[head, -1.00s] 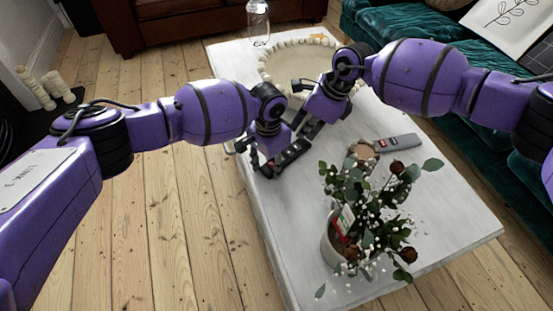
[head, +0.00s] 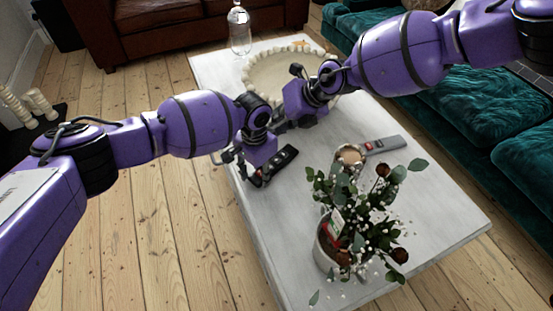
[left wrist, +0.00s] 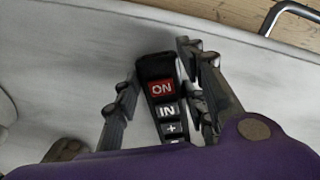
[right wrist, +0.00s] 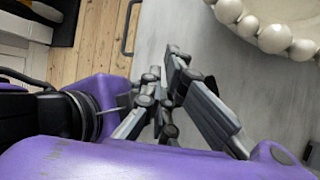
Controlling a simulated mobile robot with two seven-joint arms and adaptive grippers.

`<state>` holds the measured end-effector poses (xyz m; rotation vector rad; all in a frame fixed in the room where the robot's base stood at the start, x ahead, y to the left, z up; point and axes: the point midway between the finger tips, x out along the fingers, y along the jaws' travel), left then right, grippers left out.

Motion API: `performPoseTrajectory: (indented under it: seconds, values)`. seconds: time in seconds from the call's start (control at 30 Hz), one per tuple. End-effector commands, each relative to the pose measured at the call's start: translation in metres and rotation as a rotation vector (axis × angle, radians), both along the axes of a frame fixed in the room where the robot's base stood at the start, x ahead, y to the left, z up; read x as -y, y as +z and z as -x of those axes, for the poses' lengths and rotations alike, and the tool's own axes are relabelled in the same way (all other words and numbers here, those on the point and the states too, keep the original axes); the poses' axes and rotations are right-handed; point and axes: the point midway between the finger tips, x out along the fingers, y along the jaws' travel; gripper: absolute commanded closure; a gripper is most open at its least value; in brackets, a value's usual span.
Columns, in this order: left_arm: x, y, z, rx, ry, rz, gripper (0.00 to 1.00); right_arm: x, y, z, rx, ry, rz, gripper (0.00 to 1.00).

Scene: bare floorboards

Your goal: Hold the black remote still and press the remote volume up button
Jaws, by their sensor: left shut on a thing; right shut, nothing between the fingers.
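The black remote (head: 283,158) is at the left edge of the white table in the head view. In the left wrist view the black remote (left wrist: 155,66) lies between the fingers, with a red ON button, an IN button and a plus button showing; its lower end is hidden by my purple gripper body. My left gripper (head: 258,180) is shut on it. My right gripper (head: 281,128) is shut and empty, beyond the remote and apart from it. In the right wrist view its fingers (right wrist: 162,64) are together over bare table; the remote is not visible there.
A potted plant (head: 328,249), a small candle (head: 350,154) and a grey remote (head: 388,144) stand or lie to the right. A beaded tray (head: 262,62) and a glass bottle (head: 240,30) are at the back. A teal sofa (head: 470,112) borders the table's right side.

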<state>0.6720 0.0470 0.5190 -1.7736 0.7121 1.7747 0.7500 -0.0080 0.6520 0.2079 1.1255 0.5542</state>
Motion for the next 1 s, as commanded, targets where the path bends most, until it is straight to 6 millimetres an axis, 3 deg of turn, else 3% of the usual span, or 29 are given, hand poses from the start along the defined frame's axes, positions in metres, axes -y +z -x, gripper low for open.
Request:
performPoseTrajectory:
  seconds: [0.27, 0.73, 1.0]
  values:
    - [0.000, 0.000, 0.000, 0.001, 0.000, 0.001, 0.91, 0.000, -0.005, 0.001, -0.001, 0.002, 0.001, 1.00]
    - [0.000, 0.000, 0.000, 0.001, 0.000, 0.001, 0.91, 0.000, -0.065, 0.001, -0.004, 0.000, 0.000, 1.00]
    - [0.000, 0.000, 0.000, 0.000, 0.000, 0.000, 0.91, -0.001, -0.086, 0.001, -0.001, 0.002, 0.000, 1.00]
